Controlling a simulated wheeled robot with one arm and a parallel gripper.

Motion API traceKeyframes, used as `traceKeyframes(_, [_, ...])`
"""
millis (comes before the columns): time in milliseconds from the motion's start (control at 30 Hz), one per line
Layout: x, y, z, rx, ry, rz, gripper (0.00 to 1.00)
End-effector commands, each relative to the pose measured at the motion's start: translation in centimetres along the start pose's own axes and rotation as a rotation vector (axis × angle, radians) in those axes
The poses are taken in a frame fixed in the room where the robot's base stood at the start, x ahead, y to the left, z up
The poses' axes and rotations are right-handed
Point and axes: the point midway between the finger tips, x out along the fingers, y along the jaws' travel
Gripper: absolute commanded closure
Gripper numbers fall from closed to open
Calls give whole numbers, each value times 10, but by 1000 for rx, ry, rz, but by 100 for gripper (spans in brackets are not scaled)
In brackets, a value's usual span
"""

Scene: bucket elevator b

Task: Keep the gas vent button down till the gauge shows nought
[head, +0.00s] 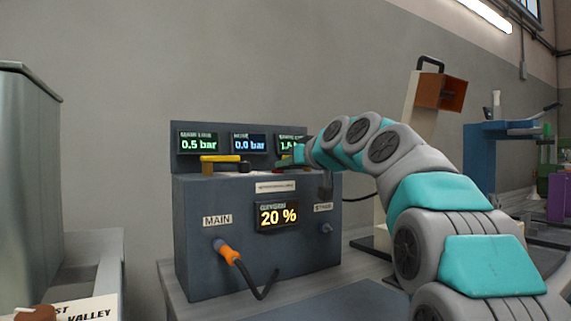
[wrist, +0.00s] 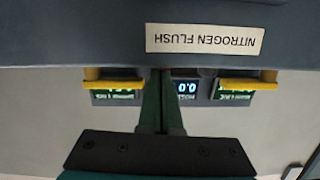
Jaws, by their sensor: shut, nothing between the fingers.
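The dark grey control box (head: 230,260) stands on a bench and has three gauges along its back panel. The left gauge (head: 198,143) reads 0.5 bar, the middle gauge (head: 249,143) reads 0.0 bar, and the right gauge (head: 290,143) is partly hidden by my arm. My gripper (head: 287,162) is at the box top, before the right gauge. In the wrist view its green fingers (wrist: 162,75) are shut and empty, tips at the box edge between two yellow handles. I cannot make out the vent button; the fingertips may cover it.
A yellow lever (head: 222,159) lies on the box top. An oxygen display (head: 278,215) reads 20 %. An orange plug (head: 229,254) with a black hose sits at the MAIN socket. A NITROGEN FLUSH label (wrist: 204,39) shows upside down. A blue stand (head: 500,150) is at right.

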Motion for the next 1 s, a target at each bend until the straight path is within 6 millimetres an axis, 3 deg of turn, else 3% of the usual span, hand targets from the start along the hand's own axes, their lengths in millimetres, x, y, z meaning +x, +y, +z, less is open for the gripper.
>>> traceKeyframes(33, [12, 3, 22, 5, -43, -2, 100])
traceKeyframes(633, [12, 3, 23, 6, -48, -4, 100])
traceKeyframes(833, [4, 0, 7, 6, -43, -4, 100])
traceKeyframes(1000, [-16, -5, -28, 2, -19, -1, 100])
